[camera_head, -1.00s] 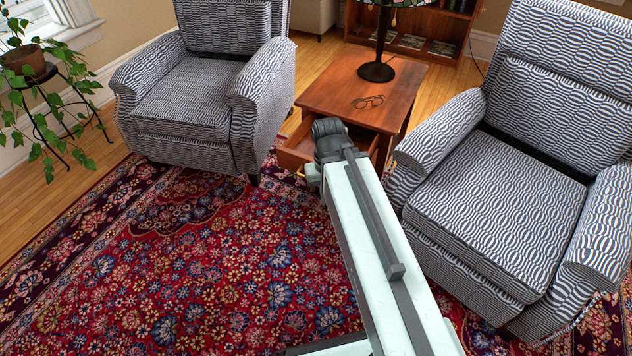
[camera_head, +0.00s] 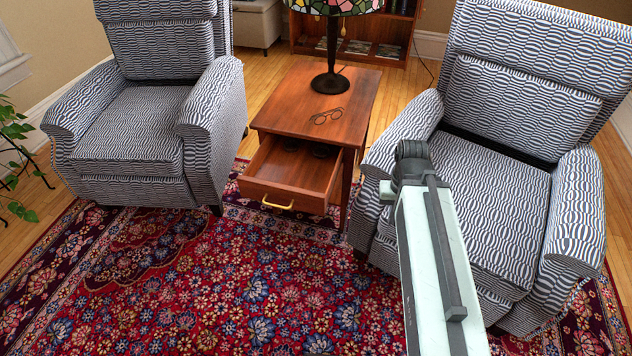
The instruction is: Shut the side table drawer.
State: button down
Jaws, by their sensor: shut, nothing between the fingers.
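The side table (camera_head: 290,100) stands between two armchairs, its wooden top facing me. Its drawer (camera_head: 283,190) is pulled well out toward me. A yellow, brass-like handle (camera_head: 278,205) is on the drawer front. Dark round items (camera_head: 321,151) lie at the back of the drawer. My arm reaches up from the bottom right and ends at a dark joint in front of the right armchair, right of the drawer and apart from it in the picture. My gripper's fingers do not show; they are hidden beyond the arm.
A lamp (camera_head: 331,83) and eyeglasses (camera_head: 327,116) are on the table top. Patterned armchairs stand at left (camera_head: 135,125) and right (camera_head: 500,190), close to the table's sides. A red floral rug (camera_head: 220,270) lies clear in front of the drawer. A bookcase (camera_head: 360,50) stands behind.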

aim_at(299, 180)
jog(key=z, duration=1.05)
jog(key=k, duration=1.4)
jog(key=u, duration=2.35)
jog(key=i, duration=1.05)
jog(key=u, duration=0.05)
